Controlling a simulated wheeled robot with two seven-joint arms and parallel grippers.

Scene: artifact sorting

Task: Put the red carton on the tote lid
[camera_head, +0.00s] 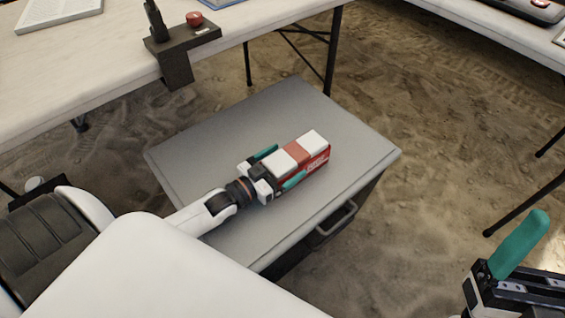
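The red carton (319,160), with white and brown-red on its top, lies on its side on or just over the grey tote lid (210,152), right of the lid's middle. My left gripper (279,167) reaches in from the left at the carton's near left end. Its teal fingers lie on either side of that end. The near finger overlaps the red side; any gap between fingers and carton is too small to tell. My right gripper (519,244) is at the bottom right, away from the lid. Only one teal finger shows clearly; its opening cannot be judged.
The tote has a handle (336,219) on its front side. A pale table (110,62) behind bears a dark bracket (180,52) with a red round object (194,18). Another table (480,22) is at upper right. The lid is bare around the carton.

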